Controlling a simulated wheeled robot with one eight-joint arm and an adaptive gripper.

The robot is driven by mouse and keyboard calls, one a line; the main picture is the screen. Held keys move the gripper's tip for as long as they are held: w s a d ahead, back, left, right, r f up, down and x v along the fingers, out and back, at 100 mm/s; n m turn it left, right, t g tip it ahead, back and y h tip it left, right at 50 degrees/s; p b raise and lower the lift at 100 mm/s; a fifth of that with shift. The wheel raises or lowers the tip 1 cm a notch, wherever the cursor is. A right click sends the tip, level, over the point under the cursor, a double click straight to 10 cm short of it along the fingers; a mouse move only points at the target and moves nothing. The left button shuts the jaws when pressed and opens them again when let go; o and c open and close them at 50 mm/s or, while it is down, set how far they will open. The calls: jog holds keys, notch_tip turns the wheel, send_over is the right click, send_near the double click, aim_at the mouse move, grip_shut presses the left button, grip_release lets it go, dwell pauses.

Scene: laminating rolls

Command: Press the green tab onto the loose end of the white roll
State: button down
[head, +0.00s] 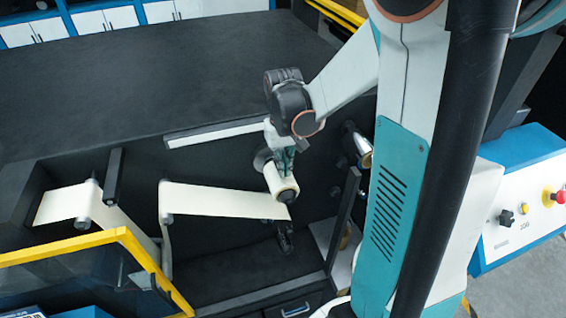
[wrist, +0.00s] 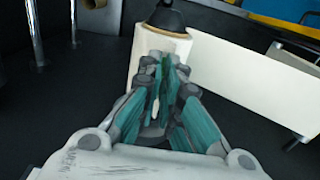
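The white roll (head: 284,186) sits on a spindle in the dark machine recess. It also shows in the wrist view (wrist: 146,46), upright behind my fingertips. A cream web (head: 225,201) stretches left from the roll; in the wrist view the web (wrist: 255,85) runs off to the right. My gripper (wrist: 165,68) has its teal-padded fingers close together, with the tips in front of the roll's surface. In the head view my gripper (head: 280,160) overlaps the roll's upper end. I cannot make out a separate green tab between the teal pads, nor the roll's loose end, nor whether the fingertips touch.
A guide roller (head: 166,203) carries the web at the left, with another roller (head: 92,196) farther left. A yellow-edged guard (head: 125,238) stands at front left. A metal roll (head: 358,145) is to the right of my gripper. A control box (head: 530,205) stands far right.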

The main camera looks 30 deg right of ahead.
jog(key=shift+f, duration=0.5)
jog(key=shift+f+b, duration=0.4)
jog(key=shift+b, duration=0.2)
dwell(0.3)
dwell(0.4)
jog(key=c, duration=1.7)
grip_release()
notch_tip(320, 180, up, 12)
jog(key=a+f+n+t+b, duration=0.25)
jog(key=a+b, duration=0.35)
jog(key=a, duration=0.3)
jog(key=s+a+f+t+b, duration=0.1)
jog(key=s+f+b, duration=0.2)
jog(key=f+b, duration=0.1)
jog(key=s+a+f+t+b, duration=0.2)
jog(key=s+f+b, duration=0.2)
jog(key=f+b, duration=0.1)
jog(key=s+a+f+t+b, duration=0.1)
jog(key=s+f+b, duration=0.3)
jog(key=f, duration=0.3)
jog(key=shift+s+a+f+n+t+b, duration=0.1)
jog(key=shift+s+a+n+t+b, duration=0.25)
jog(key=shift+b, duration=0.35)
